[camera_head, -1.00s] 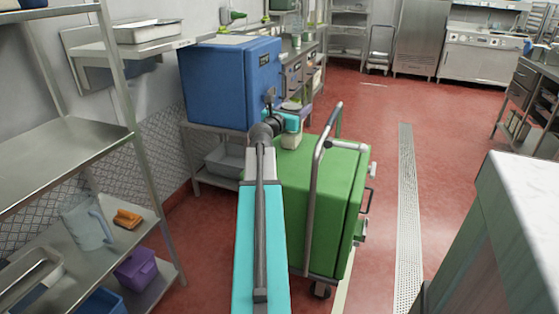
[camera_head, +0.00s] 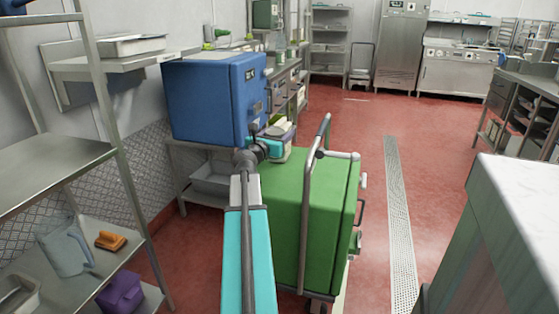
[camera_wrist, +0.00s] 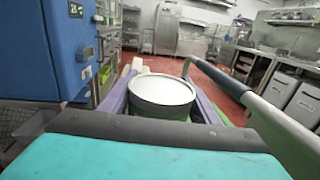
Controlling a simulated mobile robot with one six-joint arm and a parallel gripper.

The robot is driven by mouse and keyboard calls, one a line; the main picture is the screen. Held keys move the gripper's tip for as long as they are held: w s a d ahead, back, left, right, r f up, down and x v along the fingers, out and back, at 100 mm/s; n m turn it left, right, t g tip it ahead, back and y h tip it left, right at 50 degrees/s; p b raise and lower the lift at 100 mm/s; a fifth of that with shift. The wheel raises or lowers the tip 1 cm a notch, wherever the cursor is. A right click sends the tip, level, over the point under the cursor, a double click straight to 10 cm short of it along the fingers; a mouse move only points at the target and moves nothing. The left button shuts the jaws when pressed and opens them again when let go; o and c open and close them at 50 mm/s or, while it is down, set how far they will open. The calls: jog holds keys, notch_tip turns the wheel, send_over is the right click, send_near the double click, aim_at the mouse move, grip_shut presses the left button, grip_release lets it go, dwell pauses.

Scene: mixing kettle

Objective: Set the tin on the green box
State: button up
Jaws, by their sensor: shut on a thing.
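The tin (camera_wrist: 162,94) is a short round can with a pale top and a dark side. In the wrist view it stands upright between the purple fingers of my gripper (camera_wrist: 163,100), which is shut on it. In the head view my gripper (camera_head: 279,130) is at the far left edge of the green box (camera_head: 312,225), and I cannot make out the tin clearly there. The green box is a tall wheeled cabinet with a flat top. The tin's underside is hidden, so I cannot tell whether it touches anything.
A metal push handle (camera_head: 313,205) rises above the green box, close to the right of my gripper; it also crosses the wrist view (camera_wrist: 250,98). A blue cabinet (camera_head: 210,100) stands close on the left. Steel shelves (camera_head: 60,165) are at the left; red floor is free at the right.

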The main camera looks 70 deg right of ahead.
aim_at(271, 161)
jog(key=shift+f+b, duration=0.5)
jog(key=shift+f, duration=1.25)
jog(key=shift+f+b, duration=1)
jog(key=shift+f, duration=1.5)
jog(key=shift+f, duration=0.15)
jog(key=o, duration=1.4)
jog(key=shift+o, duration=0.2)
jog(key=shift+a, duration=0.15)
jog(key=shift+w+a+p, duration=0.15)
jog(key=shift+a+p, duration=0.15)
jog(key=shift+a, duration=1.6)
jog(key=shift+w+a+p, duration=0.2)
jog(key=shift+a+p, duration=0.05)
jog(key=shift+a, duration=1.65)
jog(key=shift+w+a+p, duration=0.15)
jog(key=shift+a+p, duration=0.15)
jog(key=shift+a, duration=1.7)
jog(key=shift+w, duration=0.1)
